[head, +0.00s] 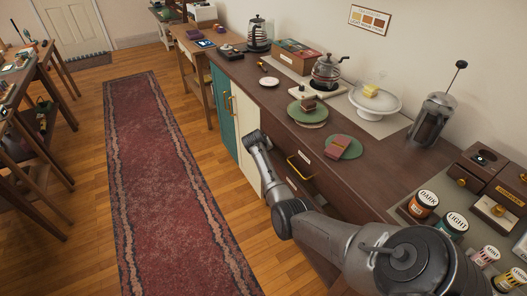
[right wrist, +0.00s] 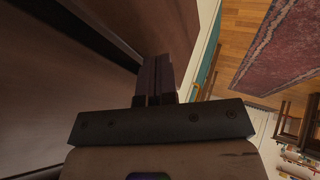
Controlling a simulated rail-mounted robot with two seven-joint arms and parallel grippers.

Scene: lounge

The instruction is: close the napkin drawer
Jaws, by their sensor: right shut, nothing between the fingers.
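A dark brown drawer front with a brass handle (head: 300,166) shows in the head view, below the counter's front edge and partly behind my right arm. I cannot read a label naming the napkin drawer or tell how far this drawer stands out. My right gripper (head: 254,139) is shut and empty, beside the cabinet front and left of the handle. In the right wrist view its fingers (right wrist: 155,78) are together, close to a brown panel (right wrist: 150,25); I cannot tell whether they touch it. A dark gap runs along another brown surface at left. My left gripper is not in view.
The counter (head: 262,98) holds plates, a kettle (head: 326,72), a cake stand (head: 375,98) and a French press (head: 434,118). Jars (head: 423,204) and small boxes stand at right. Teal and cream cabinet doors (head: 244,130) are left. The rug (head: 165,180) is clear.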

